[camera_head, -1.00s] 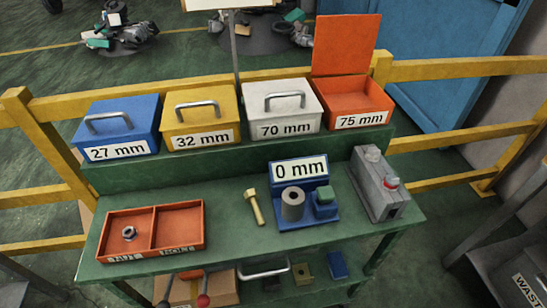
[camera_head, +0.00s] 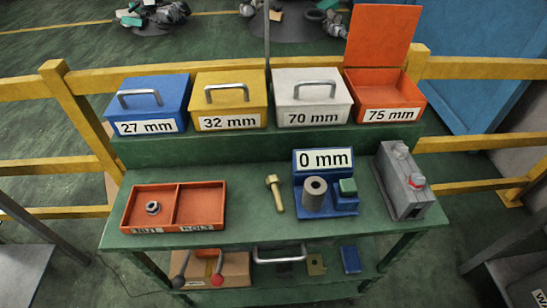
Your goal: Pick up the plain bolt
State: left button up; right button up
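The plain bolt (camera_head: 275,192) is brass-yellow and lies alone on the green table (camera_head: 250,220), its head toward the back. It lies between the orange two-part tray (camera_head: 173,229) and the blue measuring device (camera_head: 327,206) with a "0 mm" display (camera_head: 323,161). A nut (camera_head: 153,208) sits in the tray's left compartment; the right compartment is empty. Neither of my grippers shows in the head view.
Blue (camera_head: 147,105), yellow (camera_head: 229,100) and white (camera_head: 311,99) closed boxes stand on the raised back shelf. The orange 75 mm box (camera_head: 392,100) is open. A grey unit with a red button (camera_head: 403,184) stands at the right.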

aim_at(272, 182)
jog(key=z, duration=1)
jog(key=k, duration=0.9)
jog(key=u, duration=0.95)
jog(key=i, duration=0.5)
